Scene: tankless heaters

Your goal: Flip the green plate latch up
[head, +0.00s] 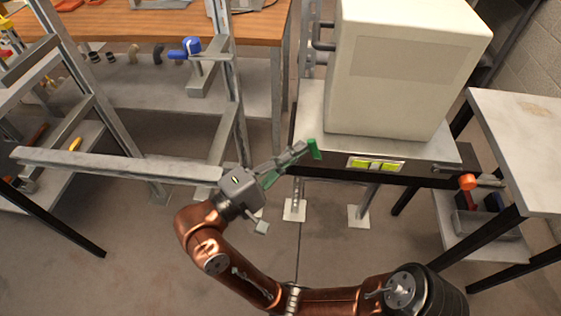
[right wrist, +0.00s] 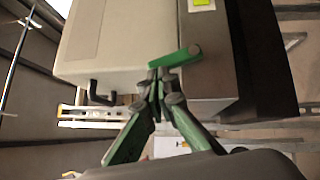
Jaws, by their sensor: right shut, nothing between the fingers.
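The green plate latch (head: 314,149) is a small green bar at the left end of the dark front edge of the stand under the white heater box. It shows larger in the right wrist view (right wrist: 176,58), lying across just beyond the fingertips. My right gripper (head: 302,150) is shut and empty, its grey-green fingers pointing at the latch from the left. In the right wrist view its fingertips (right wrist: 160,86) are close together right at the latch. I cannot tell whether they touch it. My left gripper is not in view.
The white heater box (head: 400,75) stands on the stand. Yellow-green labels (head: 376,164) sit on its front edge, right of the latch. A metal frame with a blue-handled valve (head: 192,46) is on the left. An orange knob (head: 467,181) sticks out by the right table (head: 520,140).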

